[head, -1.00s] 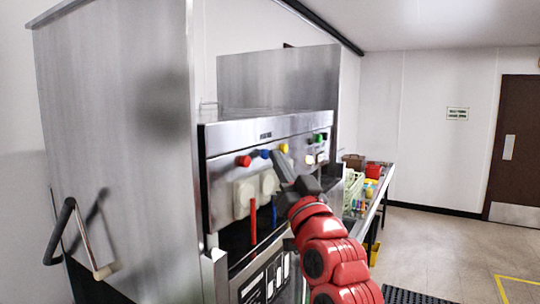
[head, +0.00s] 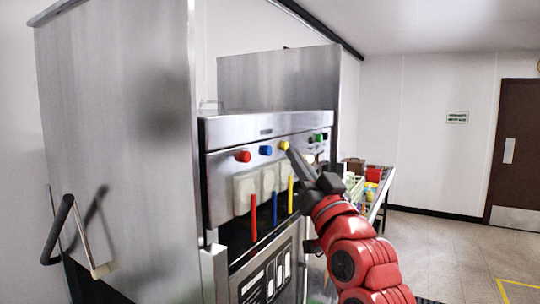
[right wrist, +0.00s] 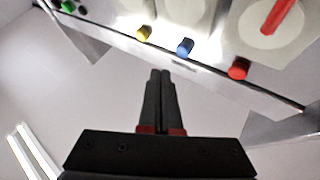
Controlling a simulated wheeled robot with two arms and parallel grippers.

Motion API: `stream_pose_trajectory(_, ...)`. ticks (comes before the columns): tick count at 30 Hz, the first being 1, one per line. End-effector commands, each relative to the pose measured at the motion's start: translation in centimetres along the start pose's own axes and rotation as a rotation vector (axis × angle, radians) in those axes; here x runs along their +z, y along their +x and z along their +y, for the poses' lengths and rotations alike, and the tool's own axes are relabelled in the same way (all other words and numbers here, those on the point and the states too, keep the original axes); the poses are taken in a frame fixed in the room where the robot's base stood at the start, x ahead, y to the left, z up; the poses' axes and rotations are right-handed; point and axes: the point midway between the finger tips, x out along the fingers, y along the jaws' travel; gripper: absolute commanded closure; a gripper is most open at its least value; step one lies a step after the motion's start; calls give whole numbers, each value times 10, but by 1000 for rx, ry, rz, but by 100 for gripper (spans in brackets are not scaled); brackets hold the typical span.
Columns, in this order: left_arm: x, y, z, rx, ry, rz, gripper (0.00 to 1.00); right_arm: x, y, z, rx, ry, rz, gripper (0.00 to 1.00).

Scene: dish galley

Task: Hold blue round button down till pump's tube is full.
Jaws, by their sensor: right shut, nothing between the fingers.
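The blue round button (head: 265,150) sits on the steel panel between a red button (head: 243,156) and a yellow button (head: 284,145). It also shows in the right wrist view (right wrist: 184,47). Under it, a thin blue tube (head: 272,209) stands upright in front of a pale pump; its exact fill level is too small to tell. My right gripper (head: 291,154) is shut and empty, its tips just right of and below the blue button, close to the yellow one. In the right wrist view the tips (right wrist: 160,73) are apart from the blue button. My left gripper is out of view.
Red (head: 253,216) and yellow (head: 290,195) tubes stand beside the blue one. A green button (head: 320,137) is further right. A steel housing with a handle (head: 78,235) is at left.

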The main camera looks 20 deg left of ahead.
Motion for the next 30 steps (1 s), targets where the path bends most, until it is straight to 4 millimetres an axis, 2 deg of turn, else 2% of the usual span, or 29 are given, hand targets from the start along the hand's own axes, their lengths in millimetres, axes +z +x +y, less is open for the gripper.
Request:
stream_pose_trajectory(9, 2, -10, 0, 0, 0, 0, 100, -13, -20, 15, 0, 1, -2, 100)
stream_pose_trajectory(23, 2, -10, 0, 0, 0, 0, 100, -12, -21, 18, 6, 1, 2, 100)
stream_pose_trajectory(26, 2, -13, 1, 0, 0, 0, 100, -3, -26, 44, 52, 3, 41, 100)
stream_pose_trajectory(29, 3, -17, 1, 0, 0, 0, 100, 18, -45, 97, 149, -3, 126, 100)
stream_pose_trajectory(30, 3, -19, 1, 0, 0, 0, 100, 30, -58, 123, 200, -15, 171, 100)
